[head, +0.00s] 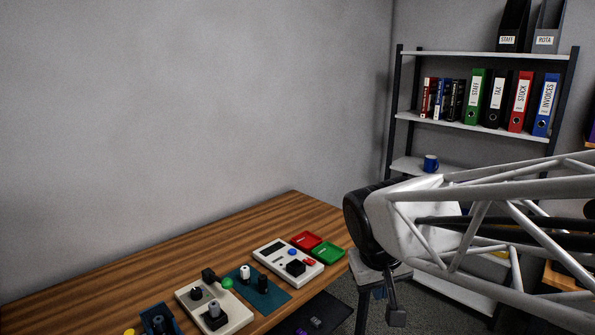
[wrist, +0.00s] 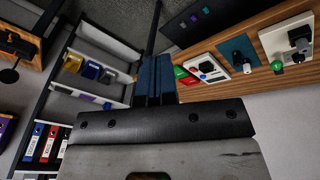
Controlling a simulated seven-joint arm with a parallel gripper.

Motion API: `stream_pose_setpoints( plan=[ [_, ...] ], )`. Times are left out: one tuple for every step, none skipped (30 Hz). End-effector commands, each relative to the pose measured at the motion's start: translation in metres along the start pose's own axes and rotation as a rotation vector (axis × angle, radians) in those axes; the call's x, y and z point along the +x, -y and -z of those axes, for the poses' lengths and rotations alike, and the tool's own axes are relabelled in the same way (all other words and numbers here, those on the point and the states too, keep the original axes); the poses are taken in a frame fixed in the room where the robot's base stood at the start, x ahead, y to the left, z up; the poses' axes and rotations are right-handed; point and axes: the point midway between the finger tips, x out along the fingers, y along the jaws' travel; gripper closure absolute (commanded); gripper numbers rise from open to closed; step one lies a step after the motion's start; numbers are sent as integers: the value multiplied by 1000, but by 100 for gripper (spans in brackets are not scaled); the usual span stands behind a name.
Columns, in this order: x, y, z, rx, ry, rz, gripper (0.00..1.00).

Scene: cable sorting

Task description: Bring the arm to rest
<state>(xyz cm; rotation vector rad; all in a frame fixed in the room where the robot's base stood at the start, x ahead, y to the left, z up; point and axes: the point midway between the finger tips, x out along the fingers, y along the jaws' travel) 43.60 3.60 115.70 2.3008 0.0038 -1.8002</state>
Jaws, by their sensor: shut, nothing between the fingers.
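My gripper (wrist: 154,68) shows in the wrist view with its two dark blue fingers side by side and shut, nothing between them. In the head view my white lattice arm reaches in from the right, its end beside the right end of the wooden bench (head: 150,262) and clear of the objects on it. The fingers are hard to make out in that view.
On the bench are a green tray (head: 329,252), a red tray (head: 306,240), a pale device (head: 272,249), a teal mat (head: 281,302) with connectors, and another pale device (head: 236,318). A shelf rack (head: 460,123) with binders and a blue mug (head: 430,163) stands behind my arm.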

Motion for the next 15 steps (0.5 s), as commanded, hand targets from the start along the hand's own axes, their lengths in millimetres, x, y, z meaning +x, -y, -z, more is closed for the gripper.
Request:
stream_pose_setpoints(
  plan=[
    [-3,-7,-17,27,1,12,100],
    [-4,-9,-26,42,3,20,100],
    [-5,-12,-39,62,6,33,100],
    [-6,-14,-48,74,6,41,100],
    [-6,-16,-57,88,8,50,100],
    [-7,-17,-68,106,10,60,100],
    [-7,-18,-77,118,12,69,100],
    [-7,-19,-84,129,12,76,100],
    [-8,-20,-93,142,12,86,100],
    [-8,-20,-99,151,12,92,100],
    [-8,-20,-104,160,13,98,100],
    [-7,-20,-111,170,13,105,100],
    [-8,-20,-115,175,12,109,100],
    [-8,-20,-118,180,12,113,100],
    [-8,-20,-122,185,12,117,100]
  ],
)
